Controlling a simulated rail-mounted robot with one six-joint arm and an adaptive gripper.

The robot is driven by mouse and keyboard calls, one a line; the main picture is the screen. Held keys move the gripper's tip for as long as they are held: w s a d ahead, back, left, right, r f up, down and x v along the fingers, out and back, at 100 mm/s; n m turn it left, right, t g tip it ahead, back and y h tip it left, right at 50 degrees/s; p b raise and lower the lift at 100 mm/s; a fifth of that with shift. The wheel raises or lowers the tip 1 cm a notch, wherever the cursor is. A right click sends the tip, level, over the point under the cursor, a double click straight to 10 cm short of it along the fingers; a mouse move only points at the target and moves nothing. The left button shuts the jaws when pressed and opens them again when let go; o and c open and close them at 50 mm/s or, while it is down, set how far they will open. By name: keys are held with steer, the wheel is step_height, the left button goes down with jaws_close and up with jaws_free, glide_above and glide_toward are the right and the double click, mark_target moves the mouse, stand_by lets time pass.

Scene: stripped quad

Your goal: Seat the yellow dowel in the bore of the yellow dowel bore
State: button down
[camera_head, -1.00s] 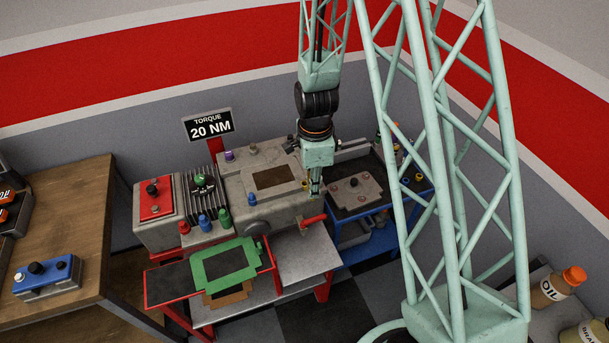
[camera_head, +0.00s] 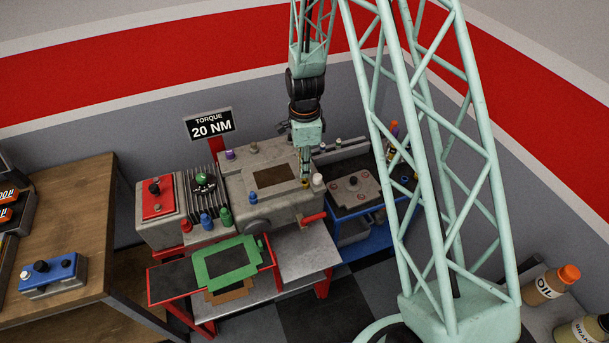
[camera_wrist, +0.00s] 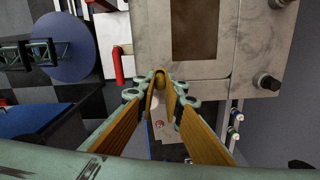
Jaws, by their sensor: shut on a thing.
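My gripper (camera_head: 305,178) is over the right end of the large grey block (camera_head: 240,187). In the wrist view my gripper (camera_wrist: 160,92) has its fingertips closed on the yellow dowel (camera_wrist: 158,83), at the edge of the same block. In the head view only a small yellow bit of the dowel (camera_head: 304,184) shows below the fingertips. The yellow dowel bore cannot be made out; the gripper and dowel may cover it. Whether the dowel's lower end touches the block cannot be told.
A white knob (camera_head: 318,181) stands just right of my gripper. A red handle (camera_head: 312,218) sticks out of the block's front right. Several other knobs stand on the block, including a dark blue one (camera_head: 252,197). A blue cart (camera_head: 362,224) stands to the right.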

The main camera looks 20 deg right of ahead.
mark_target(304, 179)
steer(key=shift+f, duration=0.1)
steer(key=shift+f+p, duration=0.5)
steer(key=shift+f, duration=1.15)
steer(key=shift+f, duration=0.2)
steer(key=c, duration=2.7)
jaws_free()
steer(key=shift+r, duration=0.2)
steer(key=shift+r+b, duration=0.95)
steer(key=shift+r, duration=5)
steer(key=shift+r, duration=0.15)
